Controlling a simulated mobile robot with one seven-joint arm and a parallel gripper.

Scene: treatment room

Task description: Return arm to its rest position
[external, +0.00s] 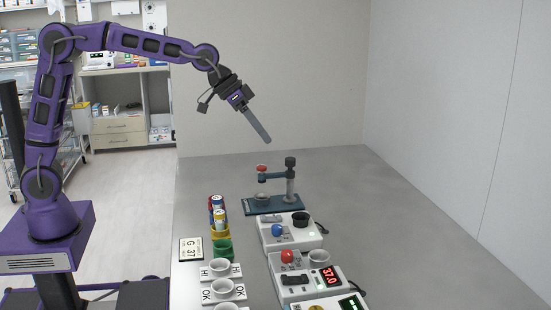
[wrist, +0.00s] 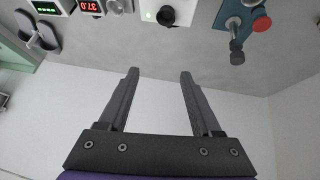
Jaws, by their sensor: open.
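My purple arm reaches from the left over the grey table (external: 400,220) in the external view. My gripper (external: 266,138) is raised well above the table, angled down to the right, with nothing near its tips. In the wrist view my gripper (wrist: 159,72) has its two fingers spread apart with an empty gap between them. No object touches the fingers.
A dark press-like stand with a red knob (external: 262,168) is the nearest thing below my gripper. White devices (external: 290,231) with knobs and displays, several cups (external: 222,287) and coloured containers (external: 218,215) stand in front. The table's right side is clear.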

